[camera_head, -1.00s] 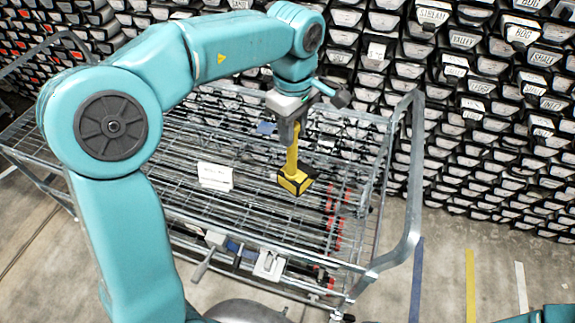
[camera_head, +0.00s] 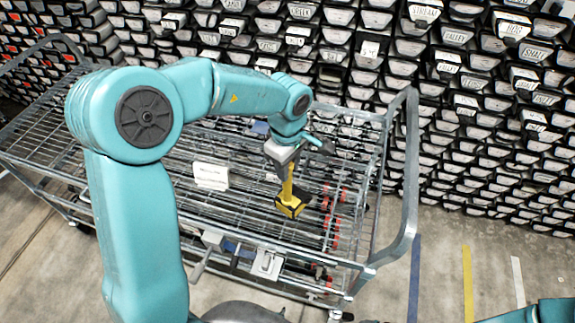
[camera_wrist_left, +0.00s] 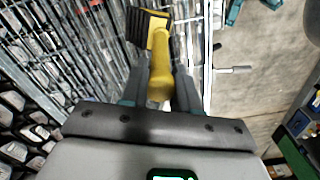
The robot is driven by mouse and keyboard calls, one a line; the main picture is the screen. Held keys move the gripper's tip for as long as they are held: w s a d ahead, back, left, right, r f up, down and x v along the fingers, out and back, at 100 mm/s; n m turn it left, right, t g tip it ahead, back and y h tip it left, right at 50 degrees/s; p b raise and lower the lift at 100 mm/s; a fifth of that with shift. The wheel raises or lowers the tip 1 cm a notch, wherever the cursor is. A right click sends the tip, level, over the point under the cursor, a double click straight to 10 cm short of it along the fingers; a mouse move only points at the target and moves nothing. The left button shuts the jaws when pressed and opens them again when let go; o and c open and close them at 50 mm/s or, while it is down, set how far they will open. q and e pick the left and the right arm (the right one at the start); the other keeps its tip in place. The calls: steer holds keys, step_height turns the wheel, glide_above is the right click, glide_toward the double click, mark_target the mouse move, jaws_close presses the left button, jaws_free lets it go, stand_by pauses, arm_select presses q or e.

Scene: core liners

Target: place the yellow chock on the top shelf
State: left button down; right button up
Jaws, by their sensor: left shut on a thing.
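The yellow chock (camera_head: 291,205) has a long yellow handle and a wedge block with a black ribbed face. My left gripper (camera_head: 287,172) is shut on the handle, with the block hanging down. In the left wrist view the gripper (camera_wrist_left: 160,85) has a finger on each side of the yellow handle, and the chock (camera_wrist_left: 158,42) points away from it. The wire top shelf (camera_head: 235,215) of the metal cart lies below the chock. I cannot tell whether the block touches the wires. In the head view, only a teal part of my right arm shows at the lower right corner.
A white label card (camera_head: 210,176) stands on the cart to the left of the chock. A tall grey end handle (camera_head: 412,180) rises on the cart's right. A wall of labelled core liners (camera_head: 480,110) stands behind.

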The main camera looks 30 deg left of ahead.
arm_select(q)
steer(key=shift+s+r, duration=0.1)
steer(key=shift+s, duration=0.15)
steer(key=c, duration=1.1)
jaws_free()
steer(key=shift+o, duration=1.4)
steer(key=shift+w+f, duration=0.15)
steer(key=shift+f, duration=0.05)
steer(key=shift+r, duration=0.25)
step_height(320, 180, up, 12)
steer(key=shift+p, duration=0.35)
